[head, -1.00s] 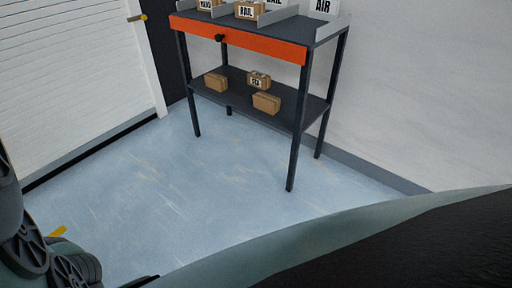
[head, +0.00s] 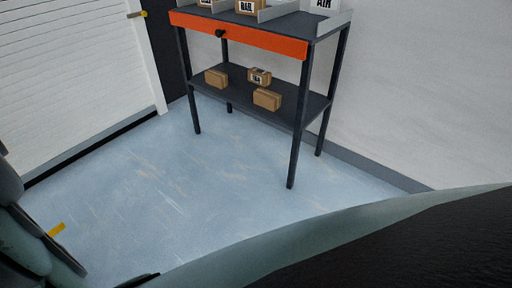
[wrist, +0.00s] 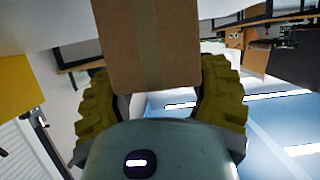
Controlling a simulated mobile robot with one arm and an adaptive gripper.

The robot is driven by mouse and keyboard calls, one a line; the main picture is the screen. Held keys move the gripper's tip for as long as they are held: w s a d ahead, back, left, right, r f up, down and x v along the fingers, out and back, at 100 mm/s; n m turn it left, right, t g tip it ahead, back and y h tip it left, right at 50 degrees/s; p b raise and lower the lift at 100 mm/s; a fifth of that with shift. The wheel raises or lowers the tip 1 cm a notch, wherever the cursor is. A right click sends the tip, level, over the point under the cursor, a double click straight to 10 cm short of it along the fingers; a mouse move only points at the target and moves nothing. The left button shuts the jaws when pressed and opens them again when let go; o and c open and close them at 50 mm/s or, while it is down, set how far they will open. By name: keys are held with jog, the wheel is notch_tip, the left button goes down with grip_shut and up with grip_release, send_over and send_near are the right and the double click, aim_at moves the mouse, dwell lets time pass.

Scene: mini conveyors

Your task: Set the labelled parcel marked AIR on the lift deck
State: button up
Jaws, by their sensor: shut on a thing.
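A brown cardboard parcel (wrist: 148,30) fills the top middle of the wrist view, with a tape strip down its face. No label shows on the side facing the camera, so I cannot read its mark. My gripper (wrist: 157,78) is shut on this parcel, one ridged yellow finger on each side. In the head view my gripper does not show; only part of my arm is at the lower left. I cannot make out the lift deck in either view.
A dark shelf unit with an orange front rail (head: 250,37) stands at the back. Small parcels lie on its lower shelf (head: 225,97); a RAIL parcel (head: 246,6) and an AIR sign (head: 323,4) are on top. A white slatted door (head: 75,70) is left. The blue floor (head: 200,180) between is clear.

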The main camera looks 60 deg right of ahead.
jog(key=shift+w+f, duration=0.15)
jog(key=shift+f, duration=0.05)
jog(key=o, duration=1.4)
